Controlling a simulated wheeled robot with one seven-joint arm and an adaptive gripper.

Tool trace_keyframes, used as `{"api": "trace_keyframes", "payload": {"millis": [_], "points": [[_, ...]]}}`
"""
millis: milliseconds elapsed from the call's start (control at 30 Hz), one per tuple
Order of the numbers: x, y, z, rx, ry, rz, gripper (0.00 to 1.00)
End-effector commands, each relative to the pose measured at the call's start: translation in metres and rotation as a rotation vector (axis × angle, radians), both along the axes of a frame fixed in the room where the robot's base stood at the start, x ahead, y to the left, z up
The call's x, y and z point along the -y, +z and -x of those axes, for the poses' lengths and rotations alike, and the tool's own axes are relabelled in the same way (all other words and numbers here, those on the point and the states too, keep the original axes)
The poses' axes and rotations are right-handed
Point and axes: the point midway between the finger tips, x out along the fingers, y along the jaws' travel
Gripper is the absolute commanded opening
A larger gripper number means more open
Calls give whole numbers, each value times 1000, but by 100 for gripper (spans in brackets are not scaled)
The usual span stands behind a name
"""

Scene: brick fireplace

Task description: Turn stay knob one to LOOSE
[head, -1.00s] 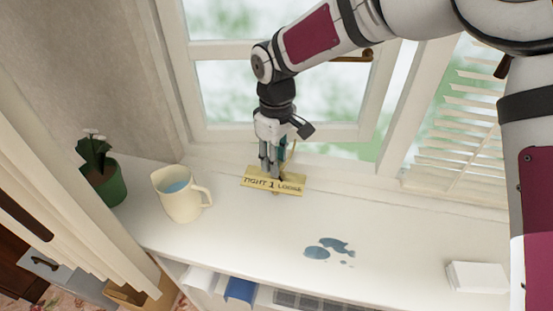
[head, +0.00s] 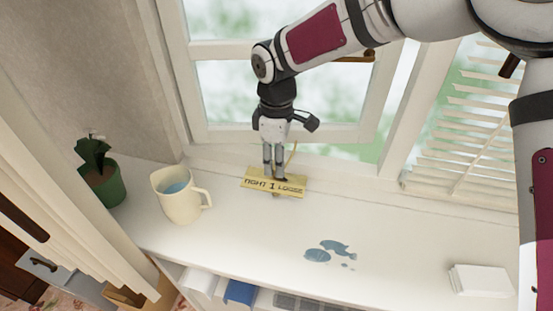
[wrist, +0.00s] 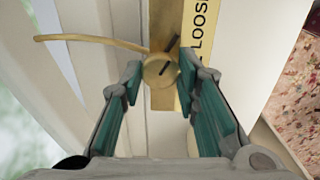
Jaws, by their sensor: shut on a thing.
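Stay knob one is a small round brass knob (wrist: 158,72) with a dark mark on its face, seen in the wrist view. A yellow plate (head: 258,185) reading TIGHT 1 LOOSE lies by it at the window's foot. The word LOOSE on the plate (wrist: 200,28) shows to the right of the knob in the wrist view. My gripper (head: 273,176) points down at the plate and is shut on the knob, with a teal-padded finger on each side (wrist: 161,78). In the head view my fingers hide the knob. I cannot tell which word its mark points to.
A thin curved brass rod (wrist: 85,39) runs left from the knob. A cream jug (head: 180,205) and a potted plant (head: 108,185) stand to the left. A blue spill (head: 320,255) and a white stack (head: 480,280) are to the right. The sill between is free.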

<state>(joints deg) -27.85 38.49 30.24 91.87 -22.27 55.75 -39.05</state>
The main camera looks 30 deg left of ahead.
Motion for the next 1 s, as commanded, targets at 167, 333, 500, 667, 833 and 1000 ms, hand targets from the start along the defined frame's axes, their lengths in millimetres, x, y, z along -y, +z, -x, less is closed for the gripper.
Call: {"api": "trace_keyframes", "payload": {"millis": [167, 333, 500, 667, 833, 1000], "points": [[-1, 1, 0, 2, 1, -3, 1], [-1, 1, 0, 2, 1, -1, 49], [0, 0, 0, 1, 0, -1, 49], [0, 4, 0, 2, 0, 0, 49], [0, 27, -1, 5, -1, -2, 49], [-1, 62, -1, 5, -2, -4, 49]]}}
